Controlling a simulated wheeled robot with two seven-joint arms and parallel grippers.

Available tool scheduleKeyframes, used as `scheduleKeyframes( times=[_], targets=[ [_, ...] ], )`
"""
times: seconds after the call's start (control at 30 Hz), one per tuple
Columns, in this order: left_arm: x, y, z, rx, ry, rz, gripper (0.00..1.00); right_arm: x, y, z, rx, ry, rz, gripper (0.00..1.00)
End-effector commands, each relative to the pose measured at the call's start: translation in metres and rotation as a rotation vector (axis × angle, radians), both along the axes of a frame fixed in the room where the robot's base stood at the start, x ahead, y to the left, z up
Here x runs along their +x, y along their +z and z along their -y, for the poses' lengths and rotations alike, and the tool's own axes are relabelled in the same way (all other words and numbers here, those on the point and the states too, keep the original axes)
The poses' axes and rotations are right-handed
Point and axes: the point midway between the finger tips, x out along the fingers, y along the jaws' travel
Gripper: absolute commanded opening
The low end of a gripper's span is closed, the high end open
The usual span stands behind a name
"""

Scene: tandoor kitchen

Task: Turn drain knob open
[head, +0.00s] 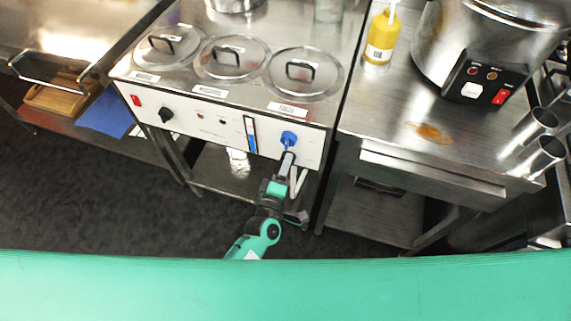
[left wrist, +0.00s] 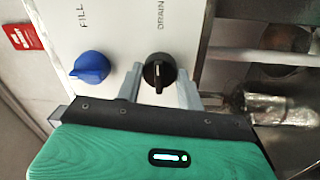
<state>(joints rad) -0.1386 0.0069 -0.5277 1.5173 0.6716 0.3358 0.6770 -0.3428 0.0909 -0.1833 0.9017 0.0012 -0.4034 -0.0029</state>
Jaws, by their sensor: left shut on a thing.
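The drain knob (left wrist: 159,72) is black and round with a white mark that points down in the left wrist view. The word DRAIN is printed beside it on a white panel (left wrist: 115,30). My left gripper (left wrist: 158,88) has one finger on each side of this knob and is shut on it. In the head view my left gripper (head: 287,160) reaches up to the right end of the front panel (head: 225,128) and hides the drain knob. A blue knob (left wrist: 89,68) marked FILL sits beside it; it also shows in the head view (head: 289,138). My right gripper is not in view.
The steel unit has several lidded wells (head: 232,58) on top. Its panel also bears a blue-striped gauge (head: 250,134), a black knob (head: 166,114) and a red switch (head: 136,100). A steel counter (head: 385,105) with a yellow bottle (head: 381,38) stands to the right.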

Motion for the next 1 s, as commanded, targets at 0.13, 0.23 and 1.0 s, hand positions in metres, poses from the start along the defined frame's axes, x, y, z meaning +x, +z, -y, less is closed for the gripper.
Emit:
scheduleKeyframes(
  times=[0.13, 0.23, 1.0],
  targets=[
    [-0.0006, -0.0008, 0.0003, 0.029, -0.002, 0.008, 0.15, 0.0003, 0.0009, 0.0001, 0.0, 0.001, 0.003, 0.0],
    [-0.0006, -0.001, 0.0003, 0.039, -0.002, 0.011, 0.15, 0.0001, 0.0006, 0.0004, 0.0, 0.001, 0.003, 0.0],
    [-0.0006, -0.0007, -0.0001, 0.04, -0.001, 0.012, 0.6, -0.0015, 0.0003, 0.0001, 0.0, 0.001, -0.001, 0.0]
  ],
)
